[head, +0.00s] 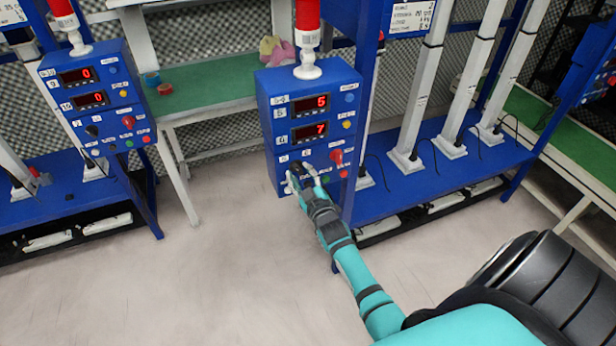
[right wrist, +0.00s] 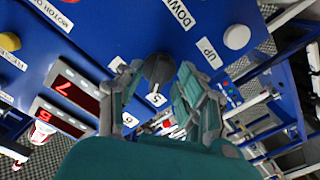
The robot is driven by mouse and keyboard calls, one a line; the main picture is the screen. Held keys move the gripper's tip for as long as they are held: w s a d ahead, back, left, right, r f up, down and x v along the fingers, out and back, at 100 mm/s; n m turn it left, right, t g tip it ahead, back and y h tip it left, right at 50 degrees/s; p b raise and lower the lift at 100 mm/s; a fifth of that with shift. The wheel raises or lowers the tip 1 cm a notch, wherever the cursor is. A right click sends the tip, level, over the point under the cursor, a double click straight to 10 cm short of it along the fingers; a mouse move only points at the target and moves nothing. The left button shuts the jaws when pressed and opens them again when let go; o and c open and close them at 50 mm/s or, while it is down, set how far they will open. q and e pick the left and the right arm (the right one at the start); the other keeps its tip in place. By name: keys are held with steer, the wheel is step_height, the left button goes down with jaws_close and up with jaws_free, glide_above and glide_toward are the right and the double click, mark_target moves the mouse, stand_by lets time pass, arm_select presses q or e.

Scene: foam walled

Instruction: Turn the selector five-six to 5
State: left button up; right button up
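The blue control box (head: 312,125) has red displays reading 5 and 7 (head: 309,118). My right gripper (head: 306,172) is at the lower left of its front face. In the right wrist view the dark round selector knob (right wrist: 158,68) sits between the two fingertips of my right gripper (right wrist: 161,72). The fingers are spread on either side of the knob, with a narrow gap that looks clear. A label 5 (right wrist: 156,99) lies just below the knob in that view. Where the knob points is hard to tell. In the head view the gripper hides the knob. My left gripper is not in view.
A red rotary switch (head: 337,157) and small coloured buttons share the box face. In the right wrist view a white button (right wrist: 237,37) lies beside the UP label. A similar blue box (head: 93,95) stands at left. The floor in front is clear.

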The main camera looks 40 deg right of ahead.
steer(key=v, duration=1.1)
steer(key=shift+a+f, duration=0.1)
steer(key=s+a+f+g+y, duration=0.1)
steer(key=s+a+f+g, duration=0.3)
steer(key=f, duration=0.6)
steer(key=s+a+f+g+y, duration=0.1)
steer(key=s+a+f+g, duration=0.3)
steer(key=f, duration=0.6)
steer(key=s+a+f+g+y, duration=0.1)
steer(key=s+a+f+y, duration=0.1)
steer(key=s+f, duration=0.6)
steer(key=s+f+g, duration=0.2)
steer(key=s+f, duration=0.3)
steer(key=s, duration=0.3)
steer(key=s+f+g, duration=0.3)
steer(key=s+f, duration=0.2)
steer(key=s, duration=0.4)
steer(key=s+a+f+m+g, duration=0.1)
steer(key=s+f+g, duration=0.1)
steer(key=s+f, duration=0.4)
steer(key=shift+s+g, duration=0.3)
steer(key=shift+s, duration=0.95)
steer(key=shift+a, duration=0.2)
